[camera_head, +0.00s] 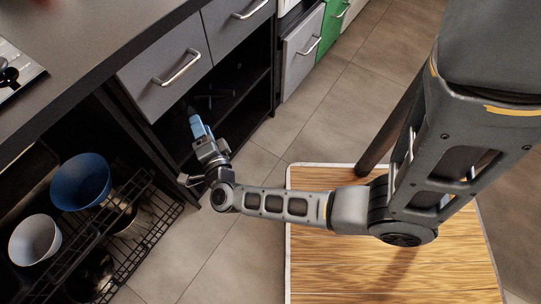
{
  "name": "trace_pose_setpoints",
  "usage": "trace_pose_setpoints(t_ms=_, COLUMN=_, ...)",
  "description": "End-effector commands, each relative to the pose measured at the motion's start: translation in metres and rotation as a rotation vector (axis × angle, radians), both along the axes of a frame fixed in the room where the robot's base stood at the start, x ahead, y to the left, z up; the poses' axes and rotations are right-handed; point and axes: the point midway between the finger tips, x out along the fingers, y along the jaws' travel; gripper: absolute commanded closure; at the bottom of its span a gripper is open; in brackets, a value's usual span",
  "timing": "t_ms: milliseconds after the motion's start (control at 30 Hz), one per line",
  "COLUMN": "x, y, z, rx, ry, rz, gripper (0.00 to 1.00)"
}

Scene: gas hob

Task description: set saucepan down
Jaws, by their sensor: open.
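My gripper (198,128) is at the end of my arm, reaching left into the dark opening under a grey drawer. Its light blue end part is at the opening, and the gap between the fingers is too small to see clearly. The jaws are open. I cannot make out a saucepan for certain. Some dark, thin shapes (212,97) lie in the shadow on the shelf just beyond my gripper, and I cannot tell what they are. Part of the gas hob (18,68) shows at the left edge on the dark worktop (75,42).
A wire rack (130,233) in the open cabinet at lower left holds a blue bowl (80,182), a white bowl (35,240) and dark cookware. A grey drawer (165,75) hangs above my gripper. A wood-topped surface (330,265) lies below my arm. The tiled floor (300,120) is clear.

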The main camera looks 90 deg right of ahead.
Motion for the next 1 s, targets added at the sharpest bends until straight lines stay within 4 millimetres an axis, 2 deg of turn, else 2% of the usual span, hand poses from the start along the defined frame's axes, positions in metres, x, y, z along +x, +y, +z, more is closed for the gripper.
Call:
trace_pose_setpoints(t_ms=33, x=-0.014, y=0.021, z=0.009, rx=-0.037, ry=0.041, rz=0.075, gripper=0.50)
trace_pose_setpoints(t_ms=200, x=-0.048, y=0.081, z=0.049, rx=-0.200, ry=0.193, rz=0.325, gripper=0.50)
trace_pose_setpoints(t_ms=400, x=-0.095, y=0.141, z=0.101, rx=-0.427, ry=0.401, rz=0.597, gripper=0.50)
trace_pose_setpoints(t_ms=500, x=-0.120, y=0.165, z=0.128, rx=-0.554, ry=0.515, rz=0.723, gripper=0.50)
trace_pose_setpoints(t_ms=633, x=-0.151, y=0.189, z=0.162, rx=-0.730, ry=0.671, rz=0.872, gripper=0.50)
trace_pose_setpoints(t_ms=800, x=-0.182, y=0.204, z=0.200, rx=-0.933, ry=0.847, rz=1.010, gripper=0.50)
trace_pose_setpoints(t_ms=1000, x=-0.196, y=0.208, z=0.221, rx=-1.057, ry=0.950, rz=1.074, gripper=0.50)
